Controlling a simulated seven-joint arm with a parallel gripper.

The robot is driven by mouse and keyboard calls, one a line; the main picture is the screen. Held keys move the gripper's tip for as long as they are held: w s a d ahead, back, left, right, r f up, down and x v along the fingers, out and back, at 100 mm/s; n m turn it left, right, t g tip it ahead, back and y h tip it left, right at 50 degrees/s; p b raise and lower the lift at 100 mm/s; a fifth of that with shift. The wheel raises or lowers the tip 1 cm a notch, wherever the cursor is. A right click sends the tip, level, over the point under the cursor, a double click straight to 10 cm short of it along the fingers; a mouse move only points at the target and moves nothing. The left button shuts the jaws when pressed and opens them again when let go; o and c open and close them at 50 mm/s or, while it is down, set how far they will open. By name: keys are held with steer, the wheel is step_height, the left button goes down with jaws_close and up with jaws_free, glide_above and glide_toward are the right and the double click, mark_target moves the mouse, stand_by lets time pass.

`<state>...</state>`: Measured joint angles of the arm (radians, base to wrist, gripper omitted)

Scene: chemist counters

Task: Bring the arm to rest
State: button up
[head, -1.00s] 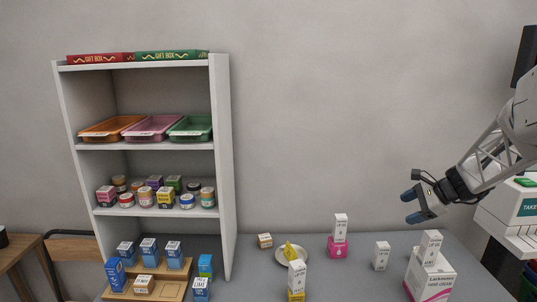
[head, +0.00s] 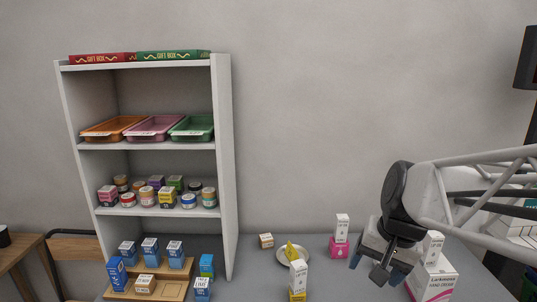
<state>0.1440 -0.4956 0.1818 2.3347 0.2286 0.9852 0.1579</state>
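My gripper (head: 371,270) hangs at the right of the head view, pointing down over the right part of the grey counter (head: 320,250). Its two dark fingertips are apart, and I see nothing held between them. My arm (head: 470,185) reaches in from the right edge. The gripper and wrist hide part of the counter and the white box that stood there. The large white and pink box (head: 433,283), with a small white box (head: 433,246) on top, is just right of the fingers; whether they touch cannot be told.
Left of the gripper, a white box stands on a pink box (head: 339,248). A shelf unit (head: 222,160) stands at left. The wall space above the counter is free.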

steer(key=s+a+f+n+h, duration=0.2)
steer(key=s+n, duration=0.2)
steer(key=s, duration=0.5)
steer(key=shift+s+n+t, duration=0.3)
stand_by(0.7)
